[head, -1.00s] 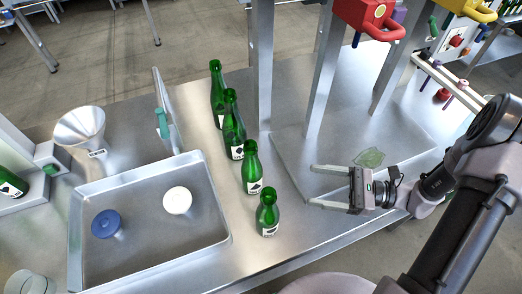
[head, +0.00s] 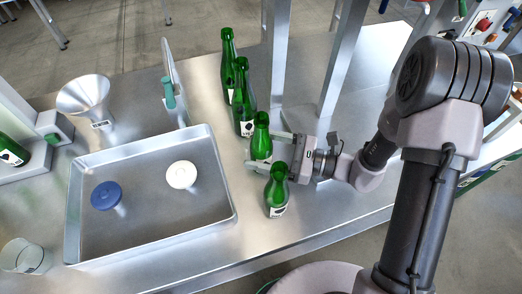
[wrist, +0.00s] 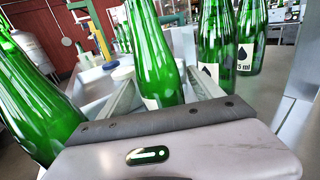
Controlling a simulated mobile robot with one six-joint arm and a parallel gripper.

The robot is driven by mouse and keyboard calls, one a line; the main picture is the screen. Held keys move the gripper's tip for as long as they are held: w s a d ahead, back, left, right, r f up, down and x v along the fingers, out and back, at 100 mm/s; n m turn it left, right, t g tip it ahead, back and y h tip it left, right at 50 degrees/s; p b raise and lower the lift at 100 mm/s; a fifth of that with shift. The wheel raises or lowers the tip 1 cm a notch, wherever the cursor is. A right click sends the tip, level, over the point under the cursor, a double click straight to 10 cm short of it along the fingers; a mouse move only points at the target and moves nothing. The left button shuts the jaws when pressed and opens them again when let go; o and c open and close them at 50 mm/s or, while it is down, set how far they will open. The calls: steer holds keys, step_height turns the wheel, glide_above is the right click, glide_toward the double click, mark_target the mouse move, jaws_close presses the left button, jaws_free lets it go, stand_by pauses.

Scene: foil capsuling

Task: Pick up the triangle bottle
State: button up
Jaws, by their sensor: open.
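Several green glass bottles stand upright in a row on the metal table. The second nearest bottle (head: 261,146) is between the spread fingers of my gripper (head: 263,150). The wrist view also shows this bottle (wrist: 153,60) between the fingers, its label mostly hidden. My gripper is open, and I cannot tell whether a finger touches the glass. The nearest bottle (head: 276,190) stands just in front of the gripper; it is at the left in the wrist view (wrist: 35,100). I cannot make out a triangle on any label. Two farther bottles (head: 242,100) (wrist: 215,45) stand behind; their labels show dark drop shapes.
A metal tray (head: 226,200) with a blue disc (head: 106,196) and a white disc (head: 181,175) lies left of the bottles. A funnel (head: 84,92) and a clear cup (head: 25,256) stand farther left. Metal posts (head: 341,60) rise behind my gripper.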

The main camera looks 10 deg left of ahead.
steer(key=shift+d, duration=0.1)
steer(key=shift+r, duration=0.1)
jaws_close()
